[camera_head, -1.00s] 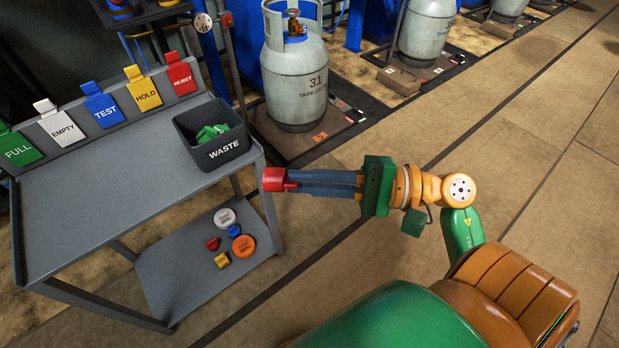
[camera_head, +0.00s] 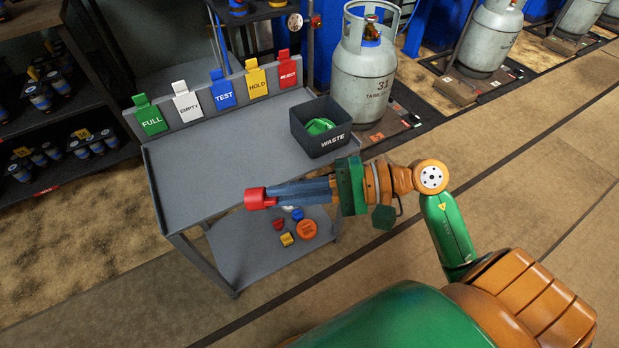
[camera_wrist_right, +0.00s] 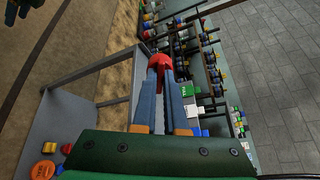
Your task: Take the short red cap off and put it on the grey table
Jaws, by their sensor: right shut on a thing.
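The short red cap (camera_head: 259,198) is held at the tips of my right gripper (camera_head: 277,194), which is shut on it. The cap is in the air near the front right edge of the grey table (camera_head: 190,188); the exact gap to the table top is hard to judge. In the right wrist view, the cap (camera_wrist_right: 161,66) sits between the ends of the two blue fingers (camera_wrist_right: 163,92). The grey cylinder marked 31 (camera_head: 363,80) stands behind on the right, with its valve (camera_head: 371,35) showing inside the collar.
A dark WASTE bin (camera_head: 321,143) with green pieces stands at the table's right end. Coloured tags, including the FULL tag (camera_head: 151,120), line the back edge. Several caps and seals, including an orange seal (camera_head: 306,229), lie on the lower shelf (camera_head: 245,250). The table's middle is clear.

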